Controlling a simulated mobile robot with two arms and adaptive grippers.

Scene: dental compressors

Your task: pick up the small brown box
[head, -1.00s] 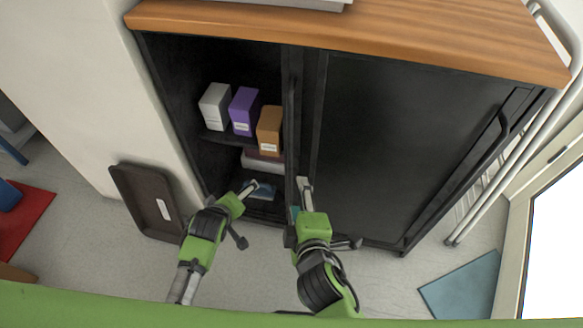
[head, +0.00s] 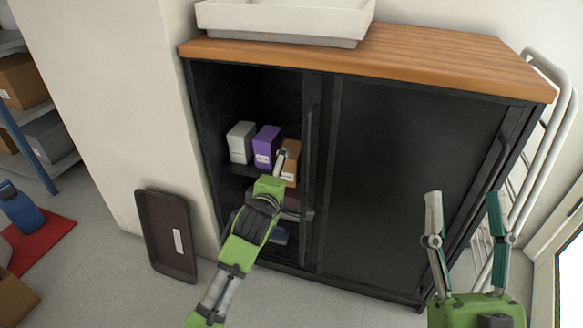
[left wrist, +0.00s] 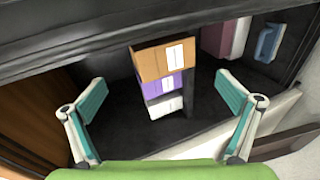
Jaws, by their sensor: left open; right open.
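The small brown box (head: 291,165) stands on the cabinet's upper shelf, rightmost in a row with a purple box (head: 265,146) and a white box (head: 241,142). In the left wrist view the brown box (left wrist: 160,62) shows between and beyond the fingers. My left gripper (head: 281,158) is in front of the brown box and partly hides it. In the left wrist view my left gripper (left wrist: 160,112) is open with nothing between its fingertips. My right gripper (head: 464,194) is open and empty, in front of the closed right cabinet door.
The black cabinet (head: 415,180) is open on its left side; a door edge with a handle (head: 312,130) stands just right of the brown box. Items lie on the lower shelf. A dark tray (head: 166,236) leans against the wall. A white bin (head: 283,18) sits on top.

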